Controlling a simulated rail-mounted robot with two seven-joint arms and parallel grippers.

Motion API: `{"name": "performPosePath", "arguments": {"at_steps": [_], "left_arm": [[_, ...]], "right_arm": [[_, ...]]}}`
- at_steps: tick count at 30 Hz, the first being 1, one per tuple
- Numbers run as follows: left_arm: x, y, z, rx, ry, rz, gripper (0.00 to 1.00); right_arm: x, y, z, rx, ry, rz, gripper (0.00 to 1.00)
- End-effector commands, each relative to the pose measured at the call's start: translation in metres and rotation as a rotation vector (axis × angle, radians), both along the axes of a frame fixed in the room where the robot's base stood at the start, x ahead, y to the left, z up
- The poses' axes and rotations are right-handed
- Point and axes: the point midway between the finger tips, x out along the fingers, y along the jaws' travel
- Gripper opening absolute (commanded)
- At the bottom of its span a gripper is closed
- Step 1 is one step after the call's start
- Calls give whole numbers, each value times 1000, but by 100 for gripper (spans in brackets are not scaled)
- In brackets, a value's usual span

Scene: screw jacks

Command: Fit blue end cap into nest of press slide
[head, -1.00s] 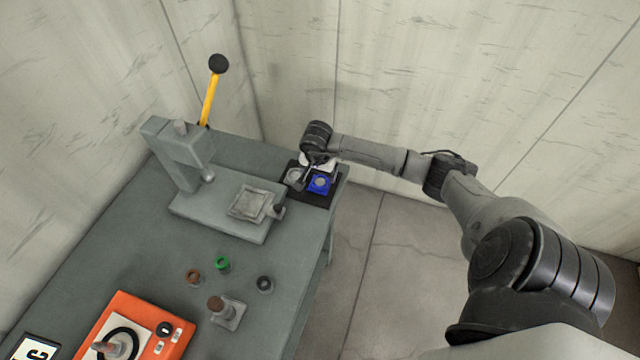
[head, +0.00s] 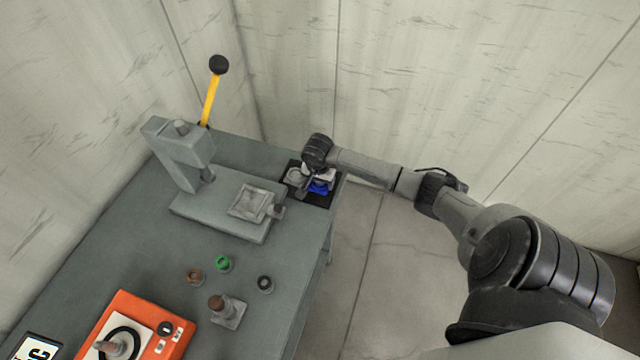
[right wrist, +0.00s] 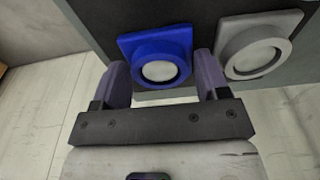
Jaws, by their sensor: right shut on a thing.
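The blue end cap (head: 321,188) sits in the dark tray at the table's back right corner, a square flange with a round ring. In the right wrist view the blue end cap (right wrist: 140,48) lies between the two fingers of my right gripper (right wrist: 161,64), which is shut on it. The head view shows my right gripper (head: 314,178) over the tray, hiding part of the cap. The press slide (head: 250,203) is a grey square plate with a small knob, on the press base left of the tray. My left gripper is out of view.
A grey end cap (right wrist: 262,48) lies close beside the blue one in the dark tray (right wrist: 205,12). The press column (head: 178,160) and yellow lever (head: 209,98) stand behind the slide. Several small parts and an orange box (head: 132,330) are nearer the front.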

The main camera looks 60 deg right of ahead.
Motion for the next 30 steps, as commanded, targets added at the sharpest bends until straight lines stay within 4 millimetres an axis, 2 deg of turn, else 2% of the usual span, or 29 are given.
{"name": "performPosePath", "arguments": {"at_steps": [1, 6, 17, 23, 27, 30], "left_arm": [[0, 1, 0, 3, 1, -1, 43], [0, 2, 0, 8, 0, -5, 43], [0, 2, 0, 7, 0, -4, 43], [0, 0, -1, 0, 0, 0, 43], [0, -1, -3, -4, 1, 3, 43], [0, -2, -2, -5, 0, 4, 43]], "right_arm": [[0, 0, 0, 0, 0, 0, 50], [0, 0, 0, 0, 0, 0, 34], [1, -1, 5, -1, -2, 0, 34], [1, -1, 24, -3, -3, 2, 34], [0, -2, 45, -5, -2, 2, 34], [-21, -3, 53, -7, 2, 3, 34]]}}
